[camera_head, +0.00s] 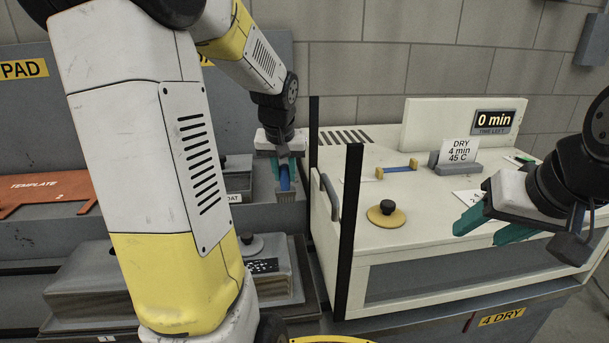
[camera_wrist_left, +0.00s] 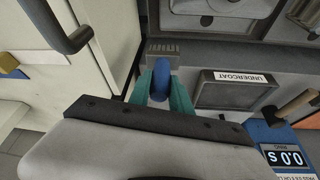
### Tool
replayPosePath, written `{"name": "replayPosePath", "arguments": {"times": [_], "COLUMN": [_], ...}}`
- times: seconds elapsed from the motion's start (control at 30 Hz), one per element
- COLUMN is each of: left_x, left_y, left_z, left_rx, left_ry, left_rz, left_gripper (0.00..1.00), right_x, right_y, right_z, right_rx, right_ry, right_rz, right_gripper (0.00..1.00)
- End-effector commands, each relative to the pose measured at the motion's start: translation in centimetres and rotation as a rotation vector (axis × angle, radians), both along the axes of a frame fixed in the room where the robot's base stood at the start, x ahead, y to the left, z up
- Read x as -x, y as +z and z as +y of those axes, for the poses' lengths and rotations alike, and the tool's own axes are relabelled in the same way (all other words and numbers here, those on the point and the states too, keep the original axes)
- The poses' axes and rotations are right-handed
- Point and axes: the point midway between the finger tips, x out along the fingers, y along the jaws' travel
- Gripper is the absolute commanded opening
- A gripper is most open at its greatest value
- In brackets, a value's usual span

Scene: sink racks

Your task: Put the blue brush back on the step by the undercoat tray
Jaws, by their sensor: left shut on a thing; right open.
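My left gripper (camera_head: 285,176) is shut on the blue brush (camera_head: 284,181) and points down beside the dryer's left end. In the left wrist view the rounded blue brush handle (camera_wrist_left: 160,80) stands between the teal fingers of my left gripper (camera_wrist_left: 161,92). A grey ridged piece (camera_wrist_left: 163,47) lies just past the handle; I cannot tell whether it is the brush head or part of the step. The undercoat tray (camera_wrist_left: 222,97), with its UNDERCOAT label, is right beside the gripper. In the head view my arm partly hides the tray area. My right gripper (camera_head: 487,222) is open and empty above the dryer's front.
The cream dryer box (camera_head: 430,240) stands to the right, with a black post (camera_head: 348,230) at its front left corner and a grey handle on its left end. An orange template (camera_head: 50,188) lies at left. A lidded grey block (camera_head: 265,268) sits below the left gripper.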

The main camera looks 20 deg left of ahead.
Motion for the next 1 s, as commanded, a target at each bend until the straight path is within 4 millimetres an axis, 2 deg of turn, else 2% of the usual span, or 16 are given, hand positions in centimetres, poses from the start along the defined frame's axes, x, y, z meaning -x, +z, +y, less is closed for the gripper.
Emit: {"name": "replayPosePath", "arguments": {"times": [0.17, 0.4, 0.6, 0.83, 1.0], "left_x": [-3.4, -9.3, -13.0, -14.1, -14.0], "left_y": [-0.5, -1.1, -1.5, -2.0, -4.3], "left_z": [1.7, 4.5, 6.2, 6.7, 6.8], "left_rx": [0.001, 0.001, 0.001, 0.0, 0.0], "left_ry": [0.002, 0.002, 0.0, -0.001, 0.0], "left_rz": [0.002, 0.0, 0.0, 0.001, 0.003], "left_gripper": [0.0, 0.0, 0.0, 0.0, 0.0], "right_x": [0.0, 0.0, 0.0, 0.0, 0.0], "right_y": [0.0, 0.0, 0.0, 0.0, 0.0], "right_z": [0.0, 0.0, 0.0, 0.0, 0.0], "right_rx": [0.0, 0.0, 0.0, 0.0, 0.0], "right_ry": [0.0, 0.0, 0.0, 0.0, 0.0], "right_rz": [-0.001, 0.0, 0.0, 0.0, 0.0], "right_gripper": [0.52, 0.52, 0.52, 0.52, 0.52]}}
